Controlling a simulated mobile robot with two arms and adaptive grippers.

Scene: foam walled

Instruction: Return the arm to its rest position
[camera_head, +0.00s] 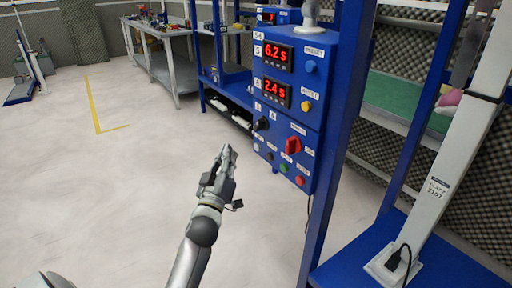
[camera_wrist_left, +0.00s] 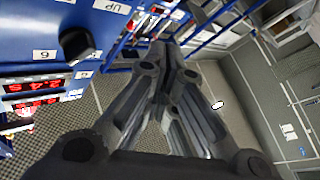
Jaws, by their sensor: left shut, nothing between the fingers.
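My left gripper (camera_head: 226,156) is at the middle of the head view, in front of and left of the blue control panel (camera_head: 318,130). It points up and away, its fingers are shut and nothing is between them. In the left wrist view its fingers (camera_wrist_left: 160,60) come together at the tips, with the blue panel (camera_wrist_left: 30,40) and a black knob (camera_wrist_left: 76,43) at the left. The gripper looks apart from the panel. My right gripper is in neither view.
The panel carries red displays (camera_head: 278,56), a red rotary switch (camera_head: 293,146) and several buttons. A blue frame post (camera_head: 340,90) stands right of it. A white column (camera_head: 455,150) rises from a blue base (camera_head: 420,260). A workbench (camera_head: 170,60) stands behind. The floor (camera_head: 100,190) at left is clear.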

